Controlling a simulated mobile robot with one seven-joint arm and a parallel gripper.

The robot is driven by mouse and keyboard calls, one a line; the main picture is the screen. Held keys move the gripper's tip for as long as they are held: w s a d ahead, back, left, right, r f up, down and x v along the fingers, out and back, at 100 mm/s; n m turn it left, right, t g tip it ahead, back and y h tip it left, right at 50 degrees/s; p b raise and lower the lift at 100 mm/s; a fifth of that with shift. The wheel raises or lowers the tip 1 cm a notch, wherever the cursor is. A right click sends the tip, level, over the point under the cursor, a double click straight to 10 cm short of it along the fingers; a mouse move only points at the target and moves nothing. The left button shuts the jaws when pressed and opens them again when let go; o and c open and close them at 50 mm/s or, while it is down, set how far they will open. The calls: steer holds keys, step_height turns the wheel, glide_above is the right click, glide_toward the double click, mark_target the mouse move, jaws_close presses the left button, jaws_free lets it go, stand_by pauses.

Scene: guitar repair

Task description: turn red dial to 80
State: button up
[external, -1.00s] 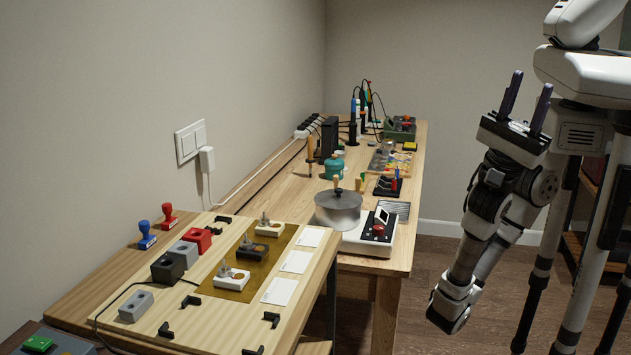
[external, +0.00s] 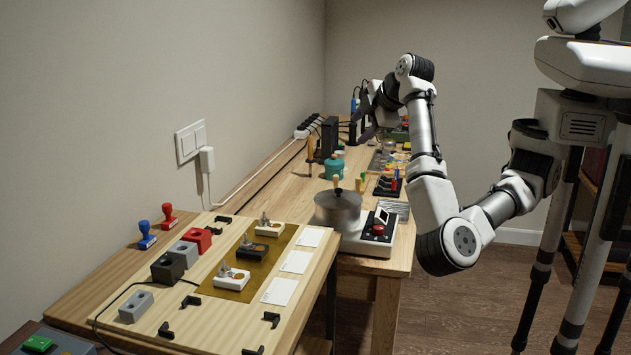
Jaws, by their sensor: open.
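A red dial (external: 379,230) sits on the front of a white device (external: 366,244) with a small tilted display, at the near end of the long wooden table. A grey pot (external: 338,205) stands on this device. A second red part (external: 405,121) shows on a green box at the far end of the table, partly behind my arm; I cannot tell if it is a dial. My gripper (external: 361,117) is open and empty, held above the far half of the table with its dark fingers toward the left. It is well away from the near red dial.
The long table (external: 284,192) also bears a teal pot (external: 335,168), a dark rack of small tools (external: 388,186) and a black box (external: 327,138). A nearer workbench (external: 215,318) holds stamps, coloured blocks and pedals. Wall and cables run along the left.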

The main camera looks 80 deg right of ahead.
mark_target(379, 227)
steer(key=s+a+f+n+g+y, duration=0.4)
steer(key=s+a+f+g+y, duration=0.15)
steer(key=f+g, duration=0.2)
steer(key=shift+t, duration=0.45)
steer(key=f, duration=0.7)
steer(key=f+b, duration=0.1)
steer(key=f, duration=0.6)
steer(key=shift+s+f, duration=0.2)
steer(key=shift+f, duration=0.05)
steer(key=shift+c, duration=0.5)
steer(key=c, duration=0.9)
